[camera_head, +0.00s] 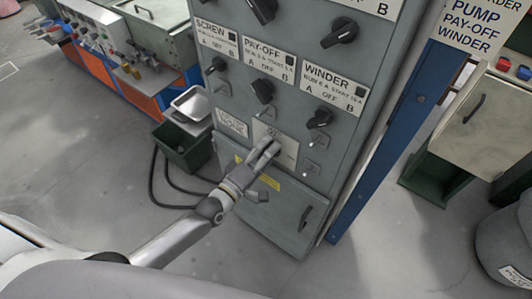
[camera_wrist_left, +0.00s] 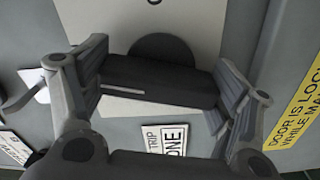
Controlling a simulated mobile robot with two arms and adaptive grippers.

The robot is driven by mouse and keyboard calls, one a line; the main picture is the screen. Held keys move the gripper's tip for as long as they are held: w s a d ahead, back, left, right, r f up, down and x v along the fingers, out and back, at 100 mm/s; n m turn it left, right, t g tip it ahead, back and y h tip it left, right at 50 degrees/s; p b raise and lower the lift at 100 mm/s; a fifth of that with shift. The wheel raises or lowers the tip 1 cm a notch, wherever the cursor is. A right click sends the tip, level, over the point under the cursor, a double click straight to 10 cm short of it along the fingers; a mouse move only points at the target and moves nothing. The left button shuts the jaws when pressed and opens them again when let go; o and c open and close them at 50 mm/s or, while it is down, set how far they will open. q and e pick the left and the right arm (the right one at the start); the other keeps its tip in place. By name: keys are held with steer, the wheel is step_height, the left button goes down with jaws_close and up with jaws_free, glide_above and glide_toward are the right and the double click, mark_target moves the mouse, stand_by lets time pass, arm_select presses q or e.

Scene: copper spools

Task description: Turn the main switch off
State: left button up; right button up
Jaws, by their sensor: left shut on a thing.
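The main switch (camera_wrist_left: 160,84) is a black bar handle on a round black base, mounted on a pale plate (camera_head: 262,131) low on the grey control cabinet. In the left wrist view the bar lies nearly level in the picture, slightly tilted. My left gripper (camera_head: 267,150) is at this plate in the head view and hides most of the switch there. In the left wrist view its two fingers (camera_wrist_left: 160,90) are closed on the two ends of the bar. My right gripper is not in view.
Rotary knobs (camera_head: 262,91) and small toggles sit close above on the cabinet face (camera_head: 285,128). A yellow label (camera_wrist_left: 296,108) and a cabinet door (camera_head: 275,213) are below. A green bin (camera_head: 186,150) and cables stand at left. Open grey floor (camera_head: 90,160) lies left.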

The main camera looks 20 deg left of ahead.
arm_select(q)
steer(key=shift+n+b, duration=0.4)
steer(key=shift+n, duration=1.1)
steer(key=o, duration=0.9)
steer(key=shift+o, duration=0.2)
steer(key=v, duration=1.2)
